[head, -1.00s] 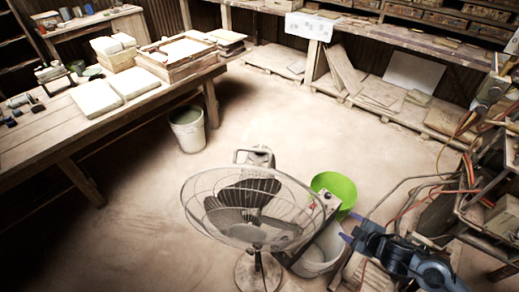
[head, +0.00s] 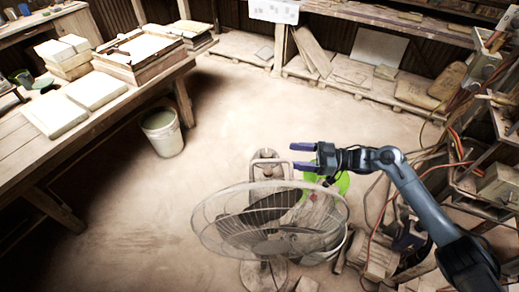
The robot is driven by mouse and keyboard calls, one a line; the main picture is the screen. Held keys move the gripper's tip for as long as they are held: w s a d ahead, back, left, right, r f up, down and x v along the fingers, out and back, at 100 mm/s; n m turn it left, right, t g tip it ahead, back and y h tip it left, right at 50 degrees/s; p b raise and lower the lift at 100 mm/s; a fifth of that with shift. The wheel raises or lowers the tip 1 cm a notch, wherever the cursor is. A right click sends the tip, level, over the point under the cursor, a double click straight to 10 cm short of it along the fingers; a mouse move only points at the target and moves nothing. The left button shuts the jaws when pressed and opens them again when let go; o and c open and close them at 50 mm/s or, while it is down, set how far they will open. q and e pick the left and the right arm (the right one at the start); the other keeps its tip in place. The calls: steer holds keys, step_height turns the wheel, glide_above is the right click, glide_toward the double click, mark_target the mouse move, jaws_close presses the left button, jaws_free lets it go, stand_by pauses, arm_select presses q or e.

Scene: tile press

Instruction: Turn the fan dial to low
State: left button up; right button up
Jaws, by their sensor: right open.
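A floor fan (head: 268,222) with a round wire cage stands at the lower middle, its face tilted upward. Its round base (head: 262,274) rests on the floor. I cannot make out the fan dial. My right gripper (head: 302,156) is open and empty, its two dark fingers pointing left. In the picture it lies just above the cage's upper right edge, beside a grey frame with a handle (head: 268,158) behind the fan. I cannot tell its height or whether it touches anything. My left gripper is not in view.
A white bucket (head: 162,132) stands by the wooden bench (head: 95,128) at left. Cables and a cluttered rack (head: 480,188) crowd the right. The floor between bench and fan is clear.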

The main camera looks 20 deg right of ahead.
mark_target(273, 154)
steer(key=x, duration=0.8)
steer(key=shift+a, duration=0.25)
steer(key=shift+w+a+f, duration=0.1)
steer(key=shift+w+a, duration=0.2)
steer(key=shift+a, duration=0.25)
